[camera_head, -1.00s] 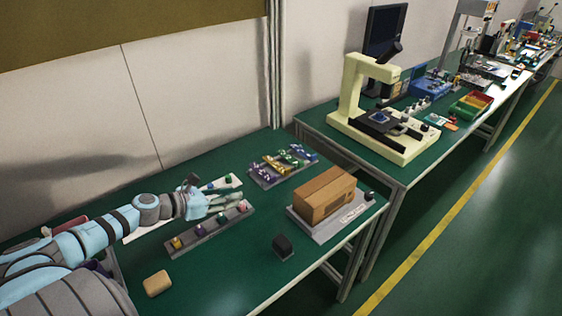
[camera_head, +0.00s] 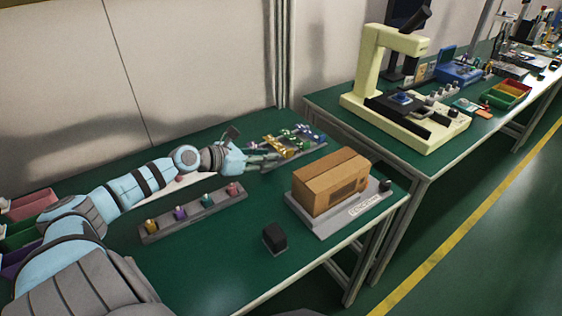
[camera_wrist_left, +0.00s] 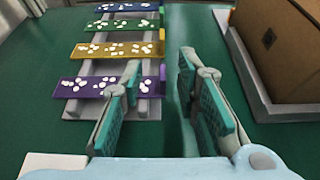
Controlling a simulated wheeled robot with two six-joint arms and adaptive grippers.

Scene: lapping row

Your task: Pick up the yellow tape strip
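The yellow tape strip (camera_wrist_left: 116,49) carries white dots and lies across a grey rack (camera_wrist_left: 149,109), between a purple strip (camera_wrist_left: 90,86) and a green strip (camera_wrist_left: 112,25). In the head view the yellow strip (camera_head: 284,147) shows small near the far edge of the bench. My left gripper (camera_wrist_left: 160,100) is open and empty, its fingers apart, at the near side of the rack. In the head view my left gripper (camera_head: 268,162) is just left of the rack. Its left finger overlaps the purple strip in the wrist view; contact cannot be told. My right gripper is not in view.
A brown box (camera_head: 332,180) on a grey base stands right of the rack. A grey holder (camera_head: 193,214) with several coloured pieces lies in front of my arm. A small black block (camera_head: 275,238) sits near the bench's front edge. Green bench surface is clear between them.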

